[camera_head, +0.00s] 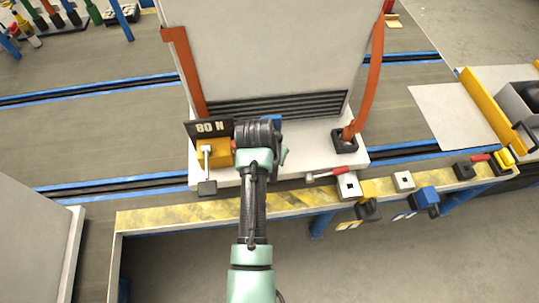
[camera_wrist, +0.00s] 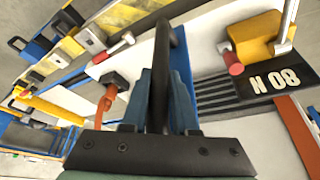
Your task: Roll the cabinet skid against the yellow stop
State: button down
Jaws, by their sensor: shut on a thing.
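The cabinet skid (camera_head: 285,172) is a pale platform on blue-edged floor rails, carrying a tall white cabinet (camera_head: 262,45) with a dark vent. The yellow stop appears to be the yellow bar (camera_head: 492,108) at the right, well apart from the skid's right edge. My gripper (camera_head: 258,132) is over the skid's front, below the vent. In the wrist view its blue fingers (camera_wrist: 164,100) are shut on a dark upright bar (camera_wrist: 165,65), which looks like a handle on the skid. Where the bar joins the skid is hidden.
Orange straps (camera_head: 368,85) flank the cabinet. A yellow-striped ledge (camera_head: 175,215) runs along the front, with clamps and a blue block (camera_head: 426,198) at its right. A pale plate (camera_head: 450,118) lies before the stop.

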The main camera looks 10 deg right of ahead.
jog(key=shift+d+r, duration=0.1)
jog(key=shift+d, duration=0.7)
jog(key=c, duration=0.7)
grip_release()
jog(key=shift+d, duration=0.2)
jog(key=shift+a, duration=0.1)
jog(key=shift+a, duration=0.15)
jog(key=v, duration=1.2)
jog(key=shift+s+a+r+p, duration=0.1)
jog(key=shift+s+r+p, duration=0.05)
jog(key=shift+r+p, duration=0.25)
